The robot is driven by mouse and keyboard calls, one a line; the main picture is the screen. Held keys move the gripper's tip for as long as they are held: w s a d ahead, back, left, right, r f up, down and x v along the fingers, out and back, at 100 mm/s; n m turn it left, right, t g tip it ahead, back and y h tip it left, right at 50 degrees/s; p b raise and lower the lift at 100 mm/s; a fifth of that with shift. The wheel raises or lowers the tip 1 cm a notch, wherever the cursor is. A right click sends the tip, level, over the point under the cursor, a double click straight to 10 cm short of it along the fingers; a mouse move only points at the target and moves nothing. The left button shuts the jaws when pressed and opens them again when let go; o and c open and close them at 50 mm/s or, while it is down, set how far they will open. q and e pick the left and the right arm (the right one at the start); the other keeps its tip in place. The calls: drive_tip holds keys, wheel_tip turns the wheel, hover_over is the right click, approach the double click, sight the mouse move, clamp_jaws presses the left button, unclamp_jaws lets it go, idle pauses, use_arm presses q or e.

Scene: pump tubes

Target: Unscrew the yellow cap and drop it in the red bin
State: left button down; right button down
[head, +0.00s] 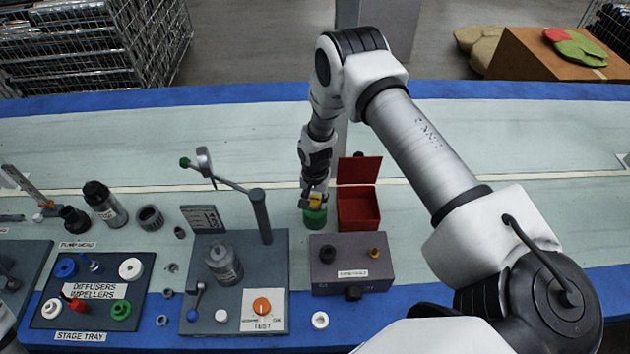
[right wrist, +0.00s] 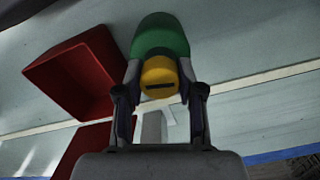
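The yellow cap (head: 316,200) sits on top of a green container (head: 315,217) on the table, left of the red bin. In the right wrist view the cap (right wrist: 159,78) is between my right gripper's fingers (right wrist: 160,82), with the green body (right wrist: 160,38) beyond it. The fingers appear to touch the cap on both sides. In the head view my right gripper (head: 315,193) points down over the cap and partly hides it. The red bin (head: 358,222) stands open with its lid raised at the back; it also shows in the right wrist view (right wrist: 75,80). My left gripper is not in view.
A grey box (head: 350,280) with knobs stands in front of the bin. A grey test stand (head: 210,310) with a lever post (head: 261,215) stands to the left. A parts tray (head: 45,315) and loose parts lie farther left. The table right of the bin is partly behind my arm.

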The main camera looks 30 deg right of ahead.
drive_tip(key=shift+f+n+b, duration=0.3)
drive_tip(key=shift+n+b, duration=0.4)
drive_tip(key=shift+n, duration=0.2)
drive_tip(key=shift+r+n+b, duration=0.1)
drive_tip(key=shift+n+b, duration=0.2)
drive_tip(key=shift+n, duration=0.3)
drive_tip(key=shift+r+n, duration=0.2)
drive_tip(key=shift+n, duration=0.1)
drive_tip(key=n+b, duration=0.1)
drive_tip(key=n, duration=0.1)
drive_tip(key=shift+f+n+b, duration=0.25)
drive_tip(key=shift+n+b, duration=0.05)
drive_tip(key=shift+b, duration=0.1)
drive_tip(key=shift+r+n, duration=0.25)
drive_tip(key=shift+n, duration=0.15)
drive_tip(key=shift+f, duration=0.1)
